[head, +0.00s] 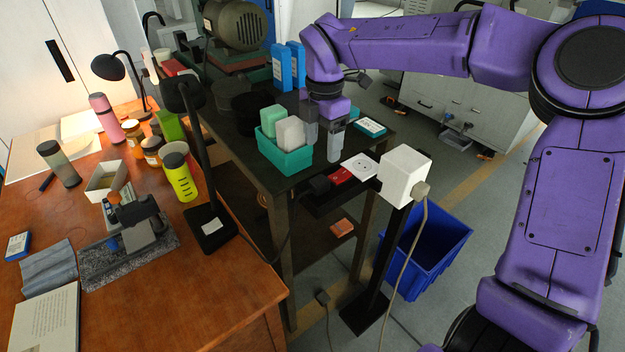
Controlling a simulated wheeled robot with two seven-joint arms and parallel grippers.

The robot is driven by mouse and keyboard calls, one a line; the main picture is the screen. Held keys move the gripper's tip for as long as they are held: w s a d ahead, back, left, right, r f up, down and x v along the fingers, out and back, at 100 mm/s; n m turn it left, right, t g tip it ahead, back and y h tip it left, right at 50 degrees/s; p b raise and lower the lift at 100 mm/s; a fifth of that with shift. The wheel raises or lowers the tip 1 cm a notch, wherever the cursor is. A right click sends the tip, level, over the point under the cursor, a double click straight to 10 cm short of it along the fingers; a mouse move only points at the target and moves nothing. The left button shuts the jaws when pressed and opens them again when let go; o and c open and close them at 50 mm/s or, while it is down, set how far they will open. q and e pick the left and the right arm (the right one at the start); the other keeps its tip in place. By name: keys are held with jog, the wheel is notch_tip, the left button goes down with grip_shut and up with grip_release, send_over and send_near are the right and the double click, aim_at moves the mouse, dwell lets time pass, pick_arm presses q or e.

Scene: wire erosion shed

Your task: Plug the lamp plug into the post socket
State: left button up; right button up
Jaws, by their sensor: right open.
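A white socket box (405,176) tops a black post on a flat base; a beige plug with a cable sits at its right side. Left of it, a dark ledge carries a white round-socket plate (361,166), a red piece (340,176) and a black plug-like piece (320,186). A dark cord runs from this piece down toward the black lamp (211,226), so it looks like the lamp plug; its prongs cannot be made out. My right gripper (322,145) is open, pointing down over the dark table beside the teal bin, beyond the ledge. My left gripper is out of view.
A teal bin (285,160) with green and white blocks stands on the dark table's near edge. A blue crate (428,250) stands on the floor behind the post. The wooden desk at left is cluttered.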

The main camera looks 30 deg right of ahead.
aim_at(325, 177)
jog(key=f, duration=0.5)
jog(key=shift+w+d+f+p, duration=0.1)
jog(key=shift+w+f+p, duration=0.15)
jog(key=shift+f+p, duration=0.15)
jog(key=shift+s+r, duration=0.4)
jog(key=shift+s, duration=0.2)
jog(key=shift+s+f, duration=0.1)
jog(key=f, duration=0.1)
jog(key=f+p, duration=0.1)
jog(key=f, duration=0.1)
jog(key=d+f+p, duration=0.1)
jog(key=shift+w+f, duration=0.15)
jog(key=shift+w, duration=0.25)
jog(key=shift+s+f, duration=0.15)
jog(key=shift+f, duration=0.3)
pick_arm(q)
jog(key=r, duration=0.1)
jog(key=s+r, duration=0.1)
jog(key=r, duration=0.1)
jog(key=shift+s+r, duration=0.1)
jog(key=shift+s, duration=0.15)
pick_arm(e)
jog(key=shift+a, duration=0.1)
